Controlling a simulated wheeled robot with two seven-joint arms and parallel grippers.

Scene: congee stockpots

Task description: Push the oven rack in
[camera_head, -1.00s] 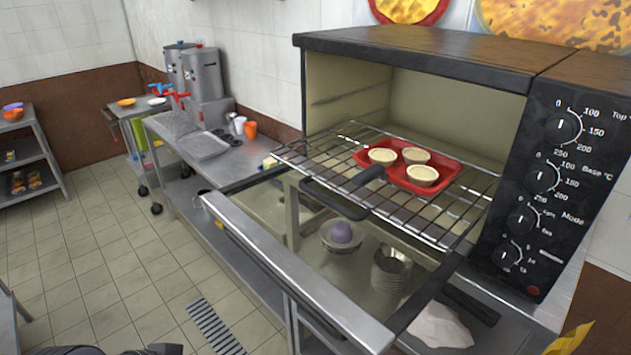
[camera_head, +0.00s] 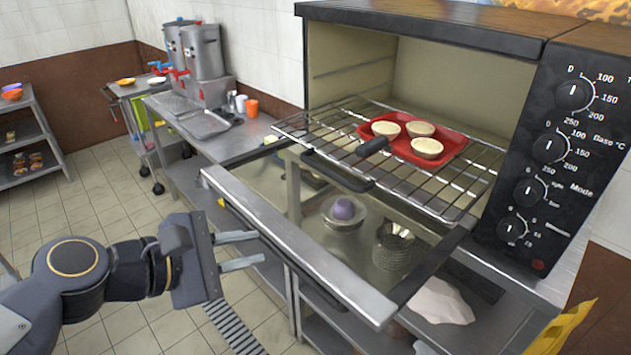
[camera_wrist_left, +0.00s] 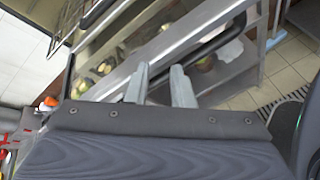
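The oven rack (camera_head: 470,185) is a wire grid pulled partly out of the black oven (camera_head: 420,25). A red tray (camera_head: 455,147) with three pale tart shells (camera_head: 427,148) sits on it. A black handle (camera_head: 337,171) is at the rack's front. The oven's glass door is folded down below it, with a metal-edged front (camera_head: 290,255). My left gripper (camera_head: 255,250) is open and empty, left of the door's front edge and lower than the rack. In the left wrist view, its two fingers (camera_wrist_left: 160,85) are apart with nothing between them. My right gripper is not in view.
A steel counter (camera_head: 240,140) with stockpots (camera_head: 203,52) and an orange cup (camera_head: 252,107) stands behind. Oven knobs (camera_head: 550,148) are at right. Open tiled floor lies at left.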

